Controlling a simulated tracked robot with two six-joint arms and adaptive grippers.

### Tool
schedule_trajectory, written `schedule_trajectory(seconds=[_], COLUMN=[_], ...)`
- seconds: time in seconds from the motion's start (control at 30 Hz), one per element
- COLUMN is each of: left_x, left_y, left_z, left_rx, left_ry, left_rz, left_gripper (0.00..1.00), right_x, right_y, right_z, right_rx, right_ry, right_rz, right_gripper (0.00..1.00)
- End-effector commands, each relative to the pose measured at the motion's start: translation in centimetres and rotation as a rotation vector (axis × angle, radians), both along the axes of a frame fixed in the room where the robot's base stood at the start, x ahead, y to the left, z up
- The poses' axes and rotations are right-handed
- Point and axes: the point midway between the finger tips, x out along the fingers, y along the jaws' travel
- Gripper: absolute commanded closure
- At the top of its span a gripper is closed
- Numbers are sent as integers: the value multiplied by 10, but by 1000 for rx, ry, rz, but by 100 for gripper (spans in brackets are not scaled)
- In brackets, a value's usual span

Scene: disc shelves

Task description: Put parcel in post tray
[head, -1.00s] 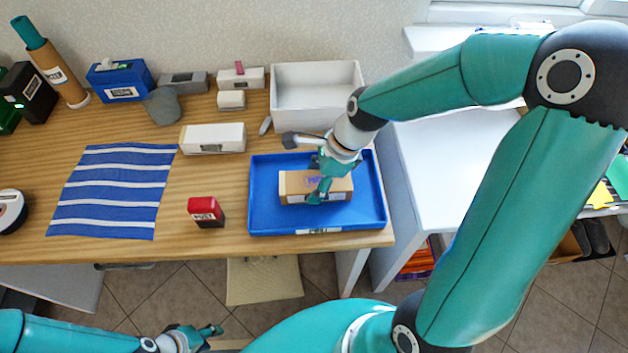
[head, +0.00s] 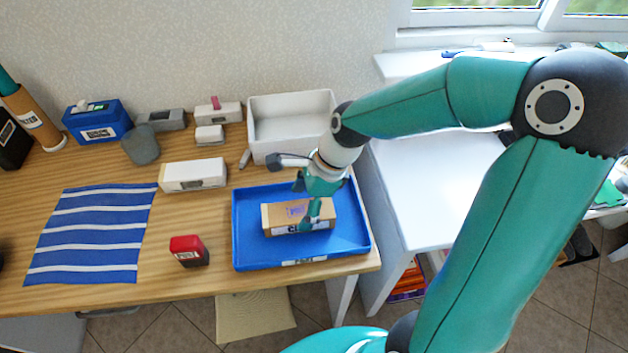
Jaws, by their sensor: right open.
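The parcel (head: 285,214) is a small brown box with a purple mark on top and a white label on its front. It lies inside the blue post tray (head: 257,262) at the right end of the wooden table. My right gripper (head: 306,208) is open over the right part of the parcel, with one finger in front of its front side. The far finger is partly hidden, and I cannot tell whether the fingers touch the box. My left gripper is out of view.
A white bin (head: 258,145) stands behind the tray. A red stamp (head: 187,251) and a blue striped cloth (head: 88,235) lie to the left. A white box (head: 193,176), a grey pouch (head: 141,146) and a blue box (head: 97,121) stand further back.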

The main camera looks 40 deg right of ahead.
Motion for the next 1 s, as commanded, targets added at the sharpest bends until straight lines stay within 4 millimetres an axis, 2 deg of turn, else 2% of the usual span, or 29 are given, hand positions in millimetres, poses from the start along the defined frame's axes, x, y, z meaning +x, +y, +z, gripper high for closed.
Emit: schedule_trajectory(seconds=[0.03,0.2,0.4,0.6,1.0], left_x=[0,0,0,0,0], left_y=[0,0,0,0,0], left_z=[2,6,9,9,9], left_rx=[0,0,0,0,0], left_ry=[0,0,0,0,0], left_rz=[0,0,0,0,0], left_gripper=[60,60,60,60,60], right_x=[-1,-8,-14,-18,-18], right_y=[-4,-16,-26,-30,-29], right_z=[12,44,73,84,84], right_rx=[-3,-2,-1,0,0], right_ry=[-6,-5,-4,0,0], right_rz=[-3,-2,-2,0,1], right_gripper=[15,15,15,15,15])
